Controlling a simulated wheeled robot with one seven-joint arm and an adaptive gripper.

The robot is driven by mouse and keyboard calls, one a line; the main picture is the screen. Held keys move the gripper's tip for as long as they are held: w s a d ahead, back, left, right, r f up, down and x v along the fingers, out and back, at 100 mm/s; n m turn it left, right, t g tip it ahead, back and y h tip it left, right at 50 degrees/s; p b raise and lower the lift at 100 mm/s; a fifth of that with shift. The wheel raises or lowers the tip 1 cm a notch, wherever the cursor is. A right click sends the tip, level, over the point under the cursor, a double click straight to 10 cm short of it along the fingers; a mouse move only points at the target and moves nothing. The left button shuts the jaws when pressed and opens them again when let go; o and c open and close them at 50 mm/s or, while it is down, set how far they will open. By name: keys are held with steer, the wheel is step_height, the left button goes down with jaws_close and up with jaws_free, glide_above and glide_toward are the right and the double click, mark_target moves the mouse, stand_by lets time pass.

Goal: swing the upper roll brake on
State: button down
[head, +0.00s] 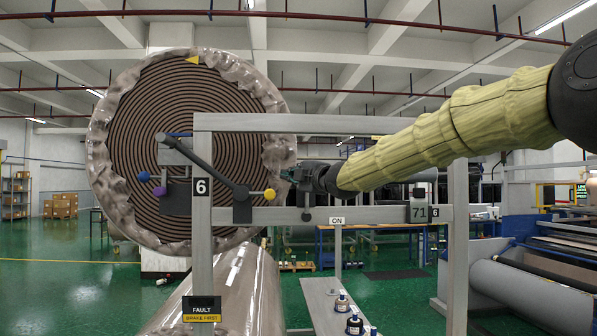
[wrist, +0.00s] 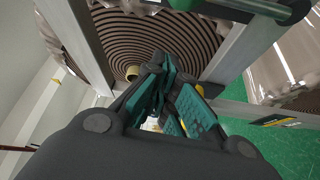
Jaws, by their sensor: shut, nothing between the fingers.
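The upper wrapped roll (head: 180,130) stands end-on behind a grey frame, brown rings showing. A dark lever (head: 212,168) slants down right across it to a dark block (head: 242,211) on the frame's crossbar. A yellow knob (head: 269,195) sits right of the block. A blue knob (head: 144,176) and a purple knob (head: 160,191) are at the left. I cannot tell for sure which part is the upper brake handle. My gripper (head: 288,175) is shut and empty, just above right of the yellow knob. In the wrist view, my gripper (wrist: 167,78) partly hides a yellow thing (wrist: 200,90).
The frame's upright bears a "6" plate (head: 201,187) and a FAULT / BRAKE FIRST sign (head: 202,308). A lower wrapped roll (head: 235,290) lies beneath. Small bottles (head: 354,323) stand on a grey bench.

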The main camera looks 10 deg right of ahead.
mark_target(307, 194)
steer(key=w+p, duration=0.1)
steer(key=w+d+p, duration=0.1)
steer(key=w+p, duration=0.1)
steer(key=w+d+p, duration=0.1)
steer(key=shift+w+f+p, duration=0.2)
steer(key=shift+w+p, duration=0.1)
steer(key=shift+p, duration=0.1)
steer(key=shift+d, duration=0.15)
steer(key=shift+f+m+b, duration=0.1)
steer(key=shift+m+b, duration=0.2)
steer(key=shift+b, duration=0.05)
